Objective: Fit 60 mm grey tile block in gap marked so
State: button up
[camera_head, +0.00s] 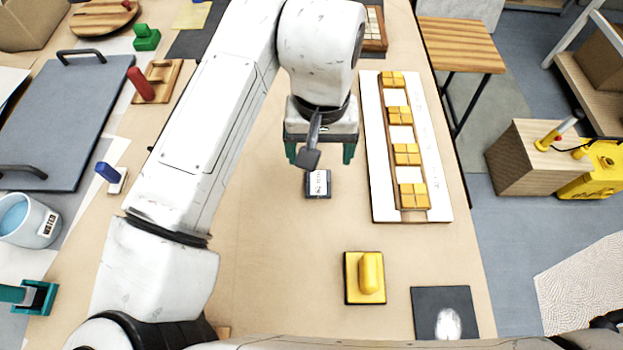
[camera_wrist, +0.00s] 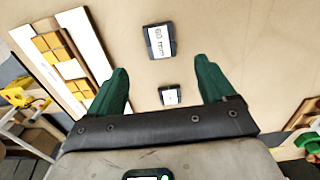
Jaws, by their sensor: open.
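A dark grey tile block (camera_head: 317,185) with a white label lies on the table just in front of my gripper (camera_head: 320,156). In the wrist view the grey block (camera_wrist: 159,41) reads "60 mm" and lies beyond the fingertips. A smaller labelled grey block (camera_wrist: 170,95) lies between the fingers in that view, its label too small to read. My gripper (camera_wrist: 161,66) is open and empty above the table. The mosaic panel (camera_head: 378,190) stands to the right, with yellow tiles (camera_head: 406,154) in a wooden channel and white gaps between them; its gap markings are unreadable.
A yellow block with a handle (camera_head: 365,278) and a dark plate with a pale patch (camera_head: 445,314) lie at the front. A grey board with handles (camera_head: 60,120) and a water cup (camera_head: 28,220) are at left. Table between block and panel is clear.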

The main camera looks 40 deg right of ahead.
send_over(318, 188)
jog(key=f, duration=0.4)
jog(key=shift+w+d+f, duration=0.25)
jog(key=shift+w, duration=0.05)
jog(key=shift+s+a+f+p, duration=0.15)
jog(key=shift+s+f+p, duration=0.1)
jog(key=shift+f, duration=1.15)
jog(key=shift+s+a+f+p, duration=0.1)
jog(key=shift+f+p, duration=0.15)
jog(key=shift+f, duration=1.15)
jog(key=shift+c, duration=0.4)
jog(key=c, duration=1.1)
jog(key=shift+r, duration=0.1)
